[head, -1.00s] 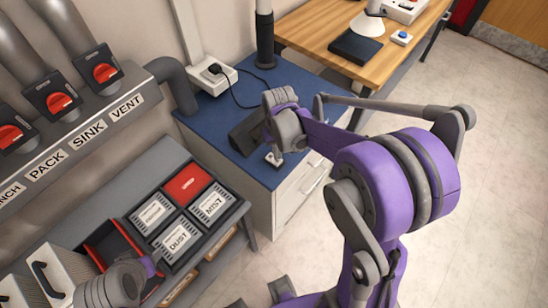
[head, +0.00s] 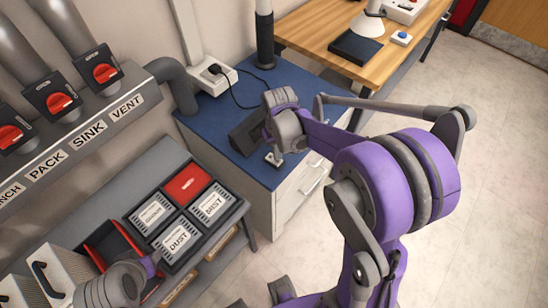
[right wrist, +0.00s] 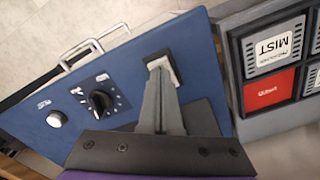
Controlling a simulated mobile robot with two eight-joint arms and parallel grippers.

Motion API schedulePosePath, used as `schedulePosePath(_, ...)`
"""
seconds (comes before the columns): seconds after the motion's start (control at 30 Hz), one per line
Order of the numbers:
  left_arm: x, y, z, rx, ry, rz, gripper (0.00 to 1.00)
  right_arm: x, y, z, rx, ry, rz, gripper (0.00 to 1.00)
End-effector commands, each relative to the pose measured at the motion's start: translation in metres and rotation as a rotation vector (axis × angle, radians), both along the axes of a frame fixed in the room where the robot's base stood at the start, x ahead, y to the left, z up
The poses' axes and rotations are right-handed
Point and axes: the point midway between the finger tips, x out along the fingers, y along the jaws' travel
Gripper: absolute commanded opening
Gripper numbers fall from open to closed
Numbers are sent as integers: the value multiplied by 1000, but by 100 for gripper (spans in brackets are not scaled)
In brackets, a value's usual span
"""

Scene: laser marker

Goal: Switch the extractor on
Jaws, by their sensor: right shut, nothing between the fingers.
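The extractor is likely the blue-topped cabinet (head: 218,122), right of the wall ducts in the head view. In the head view the wrist hides most of the controls. My left gripper does not show.
A black tray (head: 208,247) of labelled boxes stands left of the cabinet. Red rotary switches (head: 104,73) line the duct wall. A power socket (head: 217,74) with a cable is behind the cabinet. A wooden bench (head: 310,38) stands further back.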

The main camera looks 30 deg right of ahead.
Motion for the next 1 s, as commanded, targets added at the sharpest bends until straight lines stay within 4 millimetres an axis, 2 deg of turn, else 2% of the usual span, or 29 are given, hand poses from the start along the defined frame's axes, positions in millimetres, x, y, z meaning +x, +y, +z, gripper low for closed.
schedulePosePath(1.0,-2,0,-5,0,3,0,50,0,0,-6,0,1,0,0)
